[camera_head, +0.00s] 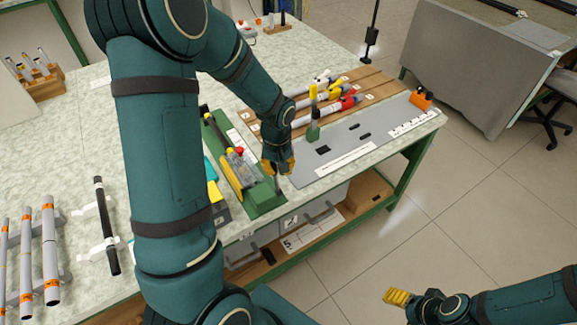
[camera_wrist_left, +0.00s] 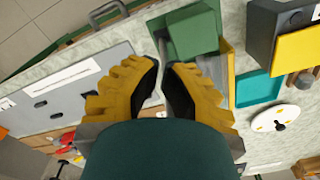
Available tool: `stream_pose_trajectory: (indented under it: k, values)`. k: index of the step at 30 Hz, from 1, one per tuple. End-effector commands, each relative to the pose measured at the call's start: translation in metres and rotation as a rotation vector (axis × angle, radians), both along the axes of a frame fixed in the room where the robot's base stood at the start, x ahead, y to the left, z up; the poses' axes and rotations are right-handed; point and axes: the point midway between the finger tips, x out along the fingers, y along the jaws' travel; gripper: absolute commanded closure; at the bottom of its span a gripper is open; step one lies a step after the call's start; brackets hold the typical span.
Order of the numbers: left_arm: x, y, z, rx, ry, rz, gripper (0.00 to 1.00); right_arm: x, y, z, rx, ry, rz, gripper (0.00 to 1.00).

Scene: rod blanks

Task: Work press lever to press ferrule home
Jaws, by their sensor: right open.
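My left gripper (camera_head: 278,167) is at the near right end of a green fixture (camera_head: 265,198) on the bench. Its two yellow fingers come close together in the left wrist view (camera_wrist_left: 163,66), beside a green block (camera_wrist_left: 192,32). A thin grey rod (camera_wrist_left: 163,46) shows just past the fingertips; I cannot tell whether they grip it. Which part is the press lever, and where the ferrule sits, I cannot make out. A small green stand with a yellow top (camera_head: 313,95) is on the grey plate (camera_head: 300,176). My right gripper (camera_head: 397,298) is open and empty, low right, away from the bench.
Red- and yellow-marked rods lie on a wooden rack (camera_head: 372,82) behind the grey plate. A black rod (camera_head: 105,222) and several grey rods (camera_head: 50,250) with orange bands lie at left. An orange block (camera_head: 421,100) sits at the plate's far end.

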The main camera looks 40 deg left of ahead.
Motion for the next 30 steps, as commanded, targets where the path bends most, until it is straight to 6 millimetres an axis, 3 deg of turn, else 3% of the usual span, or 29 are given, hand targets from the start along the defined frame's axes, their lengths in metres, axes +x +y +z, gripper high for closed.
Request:
stream_pose_trajectory:
  k: [30]
  values:
    - [0.025, 0.060, 0.000, 0.001, -0.001, 0.002, 1.00, 0.000, 0.000, 0.010, 0.000, 0.000, 0.000, 0.36]
